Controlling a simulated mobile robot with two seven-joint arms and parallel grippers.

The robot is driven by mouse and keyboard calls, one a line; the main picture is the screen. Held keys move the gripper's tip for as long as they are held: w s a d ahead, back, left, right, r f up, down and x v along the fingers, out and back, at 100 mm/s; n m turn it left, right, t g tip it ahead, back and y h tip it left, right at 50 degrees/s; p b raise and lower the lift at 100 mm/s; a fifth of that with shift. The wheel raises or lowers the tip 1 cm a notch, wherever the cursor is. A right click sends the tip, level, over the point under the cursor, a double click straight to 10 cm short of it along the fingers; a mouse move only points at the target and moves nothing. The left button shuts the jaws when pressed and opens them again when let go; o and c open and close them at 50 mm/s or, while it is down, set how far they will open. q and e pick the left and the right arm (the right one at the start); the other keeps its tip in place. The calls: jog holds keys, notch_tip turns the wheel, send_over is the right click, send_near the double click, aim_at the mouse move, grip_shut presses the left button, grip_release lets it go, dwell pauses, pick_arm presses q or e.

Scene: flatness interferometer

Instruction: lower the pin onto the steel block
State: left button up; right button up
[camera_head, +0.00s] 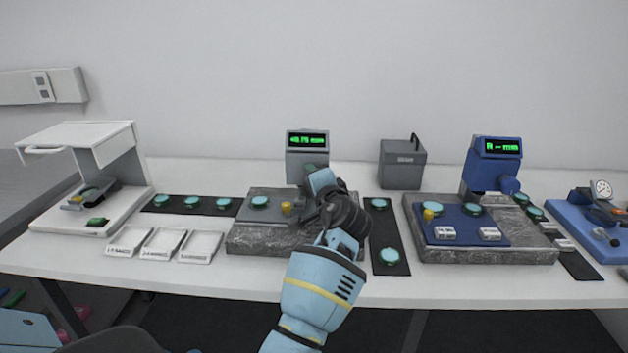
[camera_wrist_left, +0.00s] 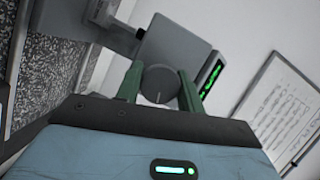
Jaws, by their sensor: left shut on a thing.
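My left gripper (camera_head: 312,171) reaches the grey gauge stand (camera_head: 307,142) with a lit green display at the middle of the table. In the left wrist view my left gripper (camera_wrist_left: 158,88) has its green fingers closed on the sides of a round dark grey knob (camera_wrist_left: 160,82) with an index line. The stand's grey head (camera_wrist_left: 172,48) is just behind the knob. The stand is on a speckled granite base (camera_head: 262,238). I cannot make out the pin or the steel block; my arm covers part of the base. My right gripper is in neither view.
A yellow knob (camera_head: 287,208) and a teal disc (camera_head: 260,202) sit on the base left of my arm. A black mat (camera_head: 388,238) with teal discs lies at its right. A blue gauge stand (camera_head: 493,160) stands farther right. White trays (camera_head: 160,244) lie left.

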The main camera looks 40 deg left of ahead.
pick_arm(q)
jog(key=o, duration=1)
jog(key=v, duration=0.8)
jog(key=shift+w, duration=0.1)
